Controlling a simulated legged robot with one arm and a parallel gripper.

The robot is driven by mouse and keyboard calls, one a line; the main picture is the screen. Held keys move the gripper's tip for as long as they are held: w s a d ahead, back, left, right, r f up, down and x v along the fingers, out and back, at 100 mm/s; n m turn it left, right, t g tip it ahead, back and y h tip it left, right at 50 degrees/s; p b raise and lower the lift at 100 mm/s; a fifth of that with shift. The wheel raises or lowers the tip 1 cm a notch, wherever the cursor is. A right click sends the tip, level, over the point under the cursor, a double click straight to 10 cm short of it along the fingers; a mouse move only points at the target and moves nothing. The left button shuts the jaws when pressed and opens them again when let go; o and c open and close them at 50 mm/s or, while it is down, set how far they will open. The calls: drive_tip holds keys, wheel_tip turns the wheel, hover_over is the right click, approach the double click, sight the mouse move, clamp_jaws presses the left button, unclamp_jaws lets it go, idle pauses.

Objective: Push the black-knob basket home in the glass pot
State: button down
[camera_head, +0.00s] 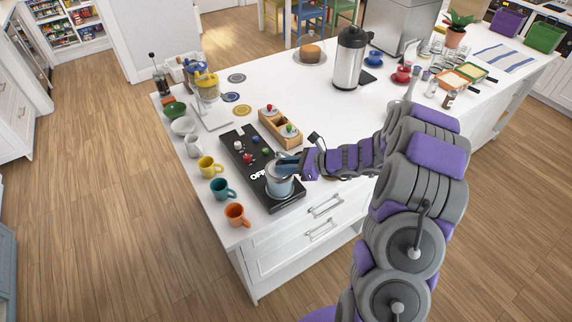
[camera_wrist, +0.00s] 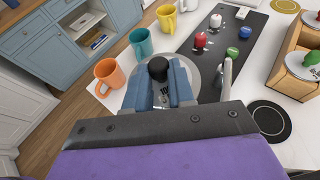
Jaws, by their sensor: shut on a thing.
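My gripper (camera_head: 287,164) is over the pot's top, coming in from the right. In the wrist view the two blue fingers (camera_wrist: 160,85) are closed on the black knob (camera_wrist: 158,67), which shows above and between them. The pot's grey rim and side handle (camera_wrist: 226,76) show right of the fingers. The basket under the knob is hidden by the fingers, so I cannot tell how deep it sits.
Orange (camera_head: 236,214), teal (camera_head: 222,189) and yellow (camera_head: 209,167) mugs line the counter's left edge near the pot. Small red, white and green knobs stand on the mat. A wooden box (camera_head: 271,127) sits behind. A steel urn (camera_head: 348,60) stands farther back, with clear counter before it.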

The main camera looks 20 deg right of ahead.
drive_tip(key=c, duration=0.9)
unclamp_jaws()
drive_tip(key=p+v, duration=0.1)
drive_tip(key=v, duration=1.6)
drive_tip(key=shift+s+d+p, duration=0.1)
drive_tip(key=shift+d+p, duration=0.1)
drive_tip(key=shift+p, duration=0.15)
